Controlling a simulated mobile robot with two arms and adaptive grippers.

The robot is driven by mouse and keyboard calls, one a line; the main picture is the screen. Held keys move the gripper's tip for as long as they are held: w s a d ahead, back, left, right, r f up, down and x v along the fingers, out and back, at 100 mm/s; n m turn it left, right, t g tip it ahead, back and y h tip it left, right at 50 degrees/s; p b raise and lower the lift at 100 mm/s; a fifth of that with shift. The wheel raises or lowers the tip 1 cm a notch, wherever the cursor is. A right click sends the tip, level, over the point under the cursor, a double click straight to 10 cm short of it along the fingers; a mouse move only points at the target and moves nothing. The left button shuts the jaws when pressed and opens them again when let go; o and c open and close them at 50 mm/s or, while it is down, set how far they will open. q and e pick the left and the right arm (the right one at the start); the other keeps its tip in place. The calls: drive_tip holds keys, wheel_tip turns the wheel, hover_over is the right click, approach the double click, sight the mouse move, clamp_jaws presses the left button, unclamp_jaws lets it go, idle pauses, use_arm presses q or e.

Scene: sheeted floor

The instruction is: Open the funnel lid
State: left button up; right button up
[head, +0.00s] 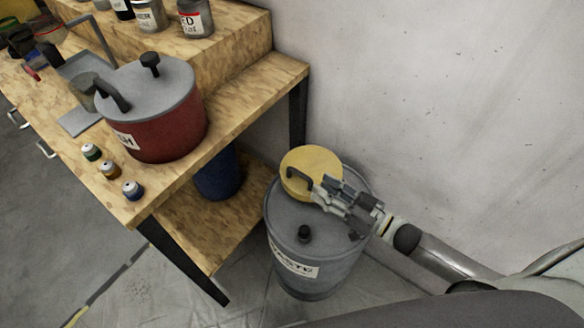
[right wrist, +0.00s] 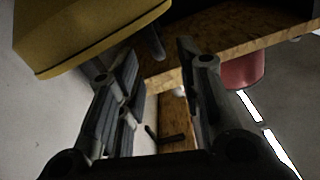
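The yellow round funnel lid (head: 312,160) sits on top of the grey waste drum (head: 290,245) and looks closed. A dark curved handle (head: 292,173) is on the lid's left front side. My right gripper (head: 318,188) is at the lid's front right edge, close to the handle. In the right wrist view the yellow lid (right wrist: 85,30) fills the upper left. There the two fingers (right wrist: 158,75) are apart with nothing held between them. A dark rod, probably the handle's end (right wrist: 157,43), shows just beyond the fingertips. My left gripper is not in view.
A wooden workbench (head: 235,105) stands left of the drum, with a red lidded pot (head: 165,130) and small jars (head: 110,168) on it. A blue container (head: 218,175) stands on its lower shelf. A grey wall (head: 430,90) is close behind the drum.

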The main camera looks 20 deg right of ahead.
sight(290, 169)
drive_tip(key=x, duration=0.9)
drive_tip(key=shift+w+a, duration=0.15)
drive_tip(key=shift+w, duration=0.05)
drive_tip(key=shift+c, duration=0.4)
clamp_jaws()
